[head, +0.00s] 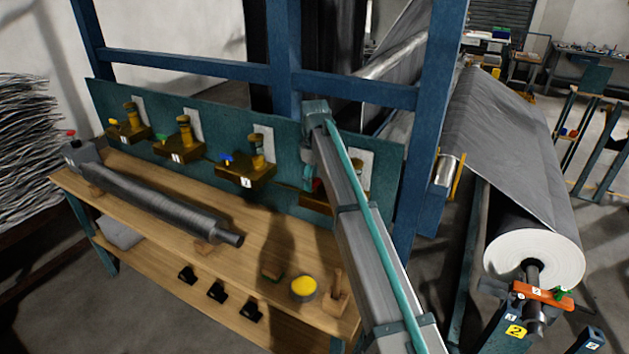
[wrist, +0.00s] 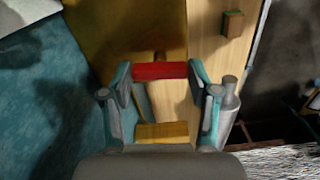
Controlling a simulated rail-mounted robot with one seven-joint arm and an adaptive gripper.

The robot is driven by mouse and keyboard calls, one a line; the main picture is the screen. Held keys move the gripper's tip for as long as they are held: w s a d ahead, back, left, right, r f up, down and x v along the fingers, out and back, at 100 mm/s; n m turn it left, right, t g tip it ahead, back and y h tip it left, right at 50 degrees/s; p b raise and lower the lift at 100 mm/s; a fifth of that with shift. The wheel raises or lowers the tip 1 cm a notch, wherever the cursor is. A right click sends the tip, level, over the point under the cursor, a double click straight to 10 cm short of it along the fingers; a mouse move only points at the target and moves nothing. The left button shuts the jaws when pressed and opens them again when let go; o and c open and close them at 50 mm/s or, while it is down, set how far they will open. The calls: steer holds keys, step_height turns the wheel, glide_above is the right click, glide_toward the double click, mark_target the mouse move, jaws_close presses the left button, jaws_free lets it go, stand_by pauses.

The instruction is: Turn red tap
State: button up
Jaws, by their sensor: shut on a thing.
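The red tap (wrist: 160,70) is a short red bar handle in front of a brass block (wrist: 120,25) in the wrist view. My gripper (wrist: 160,73) has one teal-and-grey finger at each end of the handle and is shut on it. In the head view a bit of the red tap (head: 318,185) shows beside my gripper (head: 309,172), at the right end of the teal panel. My arm hides most of that tap and its brass block there.
A grey roller (head: 160,195) and a yellow round object (head: 303,287) lie on the wooden bench (head: 150,250). A blue post (head: 430,150) stands close right.

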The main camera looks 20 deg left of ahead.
mark_target(315, 182)
stand_by(0.5)
steer(key=o, duration=1.2)
steer(key=shift+c, duration=0.2)
step_height(315, 182, up, 12)
steer(key=shift+d, duration=0.1)
